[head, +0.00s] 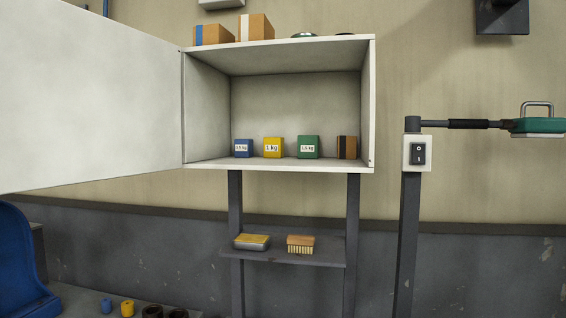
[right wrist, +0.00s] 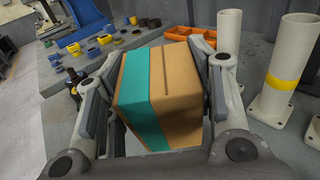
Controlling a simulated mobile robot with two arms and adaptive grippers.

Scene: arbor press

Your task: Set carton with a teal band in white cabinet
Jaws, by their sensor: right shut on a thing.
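The carton with a teal band (right wrist: 173,98) is brown cardboard and sits between the fingers of my right gripper (right wrist: 165,85) in the right wrist view. The gripper is shut on it, with a finger against each side. The white cabinet (head: 278,165) stands open in the head view, its door (head: 90,95) swung out to the left. On its floor stand a blue block (head: 243,148), a yellow block (head: 273,148), a green block (head: 308,147) and a brown box with a dark band (head: 347,147). My left gripper is in neither view.
Two cartons (head: 213,34) (head: 256,28) sit on top of the cabinet. A shelf below holds a brush (head: 300,244) and a yellow-topped tin (head: 251,242). A post with a switch (head: 417,153) stands right. White cylinders (right wrist: 287,75) and an orange tray (right wrist: 190,34) are near the right gripper.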

